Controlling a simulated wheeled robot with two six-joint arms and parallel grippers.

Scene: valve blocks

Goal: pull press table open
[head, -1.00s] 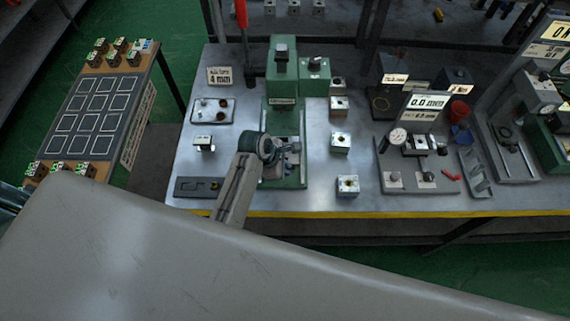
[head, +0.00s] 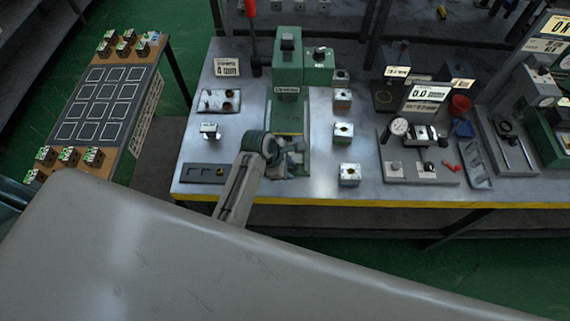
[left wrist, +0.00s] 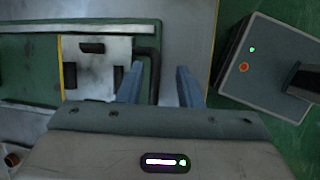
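The green press (head: 288,70) stands at the back of the bench, with its green bed (head: 292,112) running toward the front edge. A silver plate with dark slots (left wrist: 97,65) and a yellow edge line lies at the bed's front; it is the press table as far as I can tell. A black bar handle (left wrist: 153,70) sticks out from the plate. My left gripper (left wrist: 160,87) is open, with its blue fingers on either side of the handle; I cannot tell whether they touch it. In the head view my left gripper (head: 297,155) partly hides the plate. My right gripper is not in view.
Metal blocks (head: 344,130) stand in a row right of the press. A gauge fixture (head: 420,150) is farther right. A small block (head: 210,131) and a dark tray (head: 205,174) lie left. A side table (head: 105,105) stands at the left.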

